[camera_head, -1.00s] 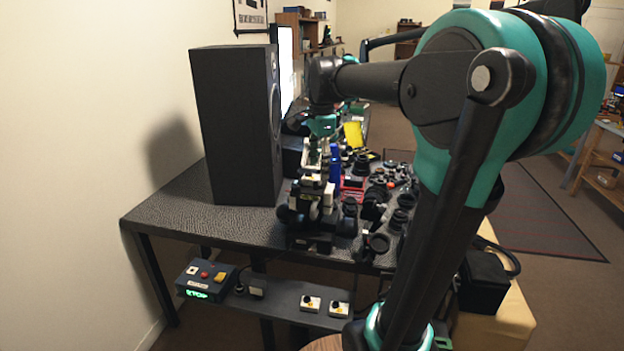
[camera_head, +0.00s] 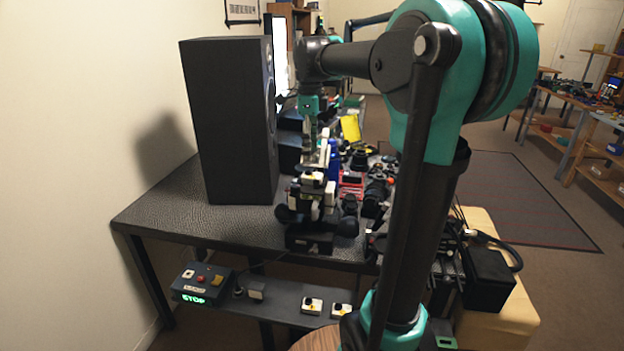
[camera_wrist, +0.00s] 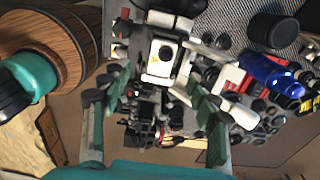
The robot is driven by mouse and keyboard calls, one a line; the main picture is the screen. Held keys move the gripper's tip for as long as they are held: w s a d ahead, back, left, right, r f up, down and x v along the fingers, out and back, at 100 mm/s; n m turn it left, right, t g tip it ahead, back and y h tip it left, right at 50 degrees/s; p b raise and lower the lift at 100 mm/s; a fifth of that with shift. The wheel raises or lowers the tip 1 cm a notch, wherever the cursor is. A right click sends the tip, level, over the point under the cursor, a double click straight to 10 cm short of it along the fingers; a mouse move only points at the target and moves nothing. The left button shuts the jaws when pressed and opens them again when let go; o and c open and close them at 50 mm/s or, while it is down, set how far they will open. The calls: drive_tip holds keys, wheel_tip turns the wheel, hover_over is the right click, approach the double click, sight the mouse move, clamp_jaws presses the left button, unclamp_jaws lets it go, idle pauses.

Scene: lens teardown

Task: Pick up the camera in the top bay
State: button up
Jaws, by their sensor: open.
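A small white block with a dark round spot (camera_wrist: 163,54), which may be the camera, sits in a black and white holder in the wrist view. In the head view the holder (camera_head: 311,240) stands at the table's front edge, with a pale piece (camera_head: 313,178) at its top. I cannot make out separate bays there. My gripper (camera_wrist: 158,78) is open, its green-padded fingers spread on either side, with the white block ahead between their tips. In the head view my gripper (camera_head: 312,152) points down above the holder. I see nothing held.
A tall black speaker (camera_head: 228,125) stands left of the holder. A blue bottle (camera_wrist: 268,72) and a red item (camera_wrist: 232,78) are close on the right, among several dark lens parts. A control box reading STOP (camera_head: 200,283) is on the lower shelf.

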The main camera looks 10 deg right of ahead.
sight(310, 172)
drive_tip(key=shift+w+f, duration=0.2)
drive_tip(key=shift+f, duration=3.7)
drive_tip(key=shift+c, duration=0.4)
drive_tip(key=c, duration=1.2)
